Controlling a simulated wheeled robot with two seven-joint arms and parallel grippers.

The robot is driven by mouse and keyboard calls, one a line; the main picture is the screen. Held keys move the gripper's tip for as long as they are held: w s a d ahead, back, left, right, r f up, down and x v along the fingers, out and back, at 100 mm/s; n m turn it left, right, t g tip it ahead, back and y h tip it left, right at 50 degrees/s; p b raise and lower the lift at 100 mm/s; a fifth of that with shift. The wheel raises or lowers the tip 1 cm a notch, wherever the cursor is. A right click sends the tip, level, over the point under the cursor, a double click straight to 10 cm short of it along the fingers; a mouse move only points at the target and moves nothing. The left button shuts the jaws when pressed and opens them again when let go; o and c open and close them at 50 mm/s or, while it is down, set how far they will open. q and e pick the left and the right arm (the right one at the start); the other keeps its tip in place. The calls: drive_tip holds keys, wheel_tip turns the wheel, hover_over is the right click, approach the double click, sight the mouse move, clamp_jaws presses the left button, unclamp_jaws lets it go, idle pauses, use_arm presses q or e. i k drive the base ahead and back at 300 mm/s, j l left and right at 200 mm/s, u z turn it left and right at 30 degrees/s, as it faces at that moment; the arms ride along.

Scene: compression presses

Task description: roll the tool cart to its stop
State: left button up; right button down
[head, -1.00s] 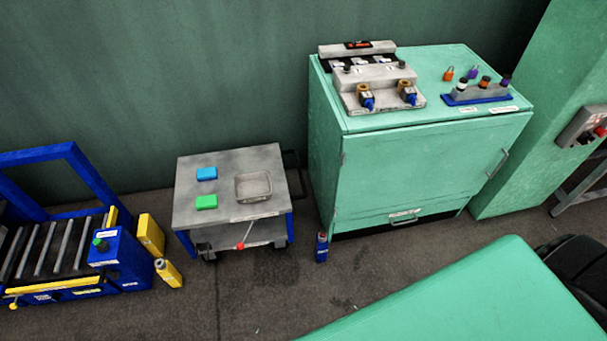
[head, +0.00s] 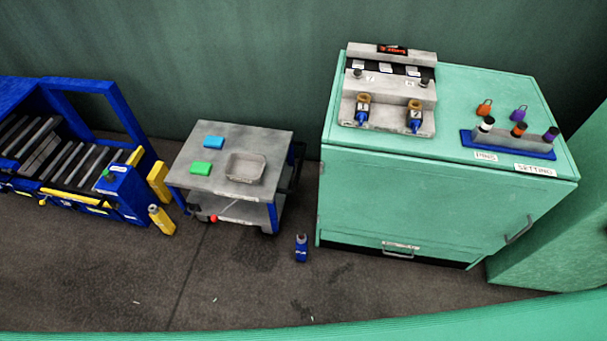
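The tool cart (head: 215,187) stands on the floor left of the green cabinet, with a grey top, blue legs and dark casters. On its top are a blue block (head: 214,142), a green block (head: 201,168) and a grey tray (head: 261,168). A lever with a red knob (head: 213,218) shows at its lower front. I cannot tell which thing is the stop. Neither gripper is in view.
The green cabinet (head: 420,205) stands on the right, with valves and padlocks on top. A blue roller frame (head: 128,192) with a yellow block (head: 159,182) stands close on the left. A green surface (head: 480,325) crosses the bottom edge. Floor in front of the cart is clear.

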sight(262, 204)
drive_tip(key=i+j, duration=0.4)
drive_tip(key=i+j+z, duration=0.4)
drive_tip(key=j, duration=0.2)
drive_tip(key=j+z, duration=0.2)
drive_tip(key=i+j+z, duration=0.2)
drive_tip(key=j, duration=0.25)
drive_tip(key=k+l, duration=0.05)
drive_tip(key=k, duration=0.05)
